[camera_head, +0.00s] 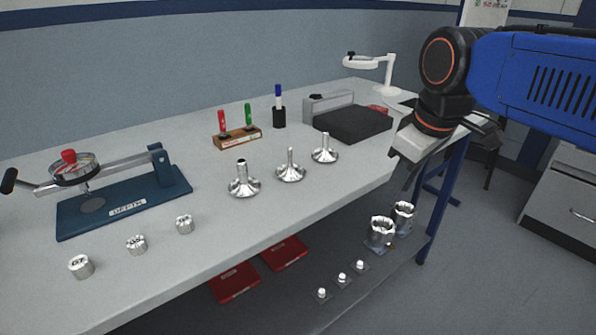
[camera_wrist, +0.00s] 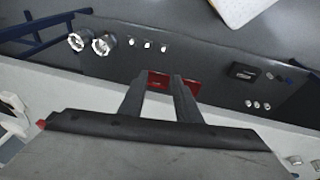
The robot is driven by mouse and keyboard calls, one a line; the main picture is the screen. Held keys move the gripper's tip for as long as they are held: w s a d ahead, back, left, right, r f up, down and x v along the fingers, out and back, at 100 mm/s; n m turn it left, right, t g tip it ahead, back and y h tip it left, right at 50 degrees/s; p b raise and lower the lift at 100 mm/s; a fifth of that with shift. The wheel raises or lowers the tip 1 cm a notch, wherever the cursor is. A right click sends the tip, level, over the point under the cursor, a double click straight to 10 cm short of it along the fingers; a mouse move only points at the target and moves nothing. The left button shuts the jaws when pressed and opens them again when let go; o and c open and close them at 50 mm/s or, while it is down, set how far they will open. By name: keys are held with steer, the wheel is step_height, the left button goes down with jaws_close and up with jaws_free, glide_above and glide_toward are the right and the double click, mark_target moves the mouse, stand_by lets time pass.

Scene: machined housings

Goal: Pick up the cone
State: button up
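Three shiny metal parts with flared round bases and narrow stems stand upright in a row on the grey table; any of them could be the cone. The largest flared part (camera_head: 244,182) is at the left, a middle one (camera_head: 290,170) is beside it, and one (camera_head: 324,151) is at the right. None of them is clearly seen in the wrist view. My gripper (camera_head: 408,178) is raised near the table's right end, to the right of all three and apart from them. In the wrist view its two fingers (camera_wrist: 159,82) stand apart with nothing between them.
A blue-based press (camera_head: 125,205) and several small metal cylinders (camera_head: 136,244) are at the left. A wooden marker stand (camera_head: 237,138) and a black block (camera_head: 353,124) stand behind the flared parts. A lower shelf holds red trays (camera_head: 235,281) and metal housings (camera_head: 381,232).

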steer(key=w+a+r+n+g, duration=0.2)
steer(key=w+a+r+n, duration=0.5)
steer(key=a, duration=0.4)
steer(key=w+a+r+n+g, duration=0.1)
steer(key=w+a+r+n, duration=0.5)
steer(key=a+r, duration=0.4)
steer(key=n, duration=0.1)
glide_above(290, 172)
steer(key=shift+h, duration=0.3)
steer(key=f, duration=1.2)
steer(key=shift+w, duration=0.4)
steer(key=shift+s+f, duration=0.15)
steer(key=shift+f, duration=2.5)
jaws_close()
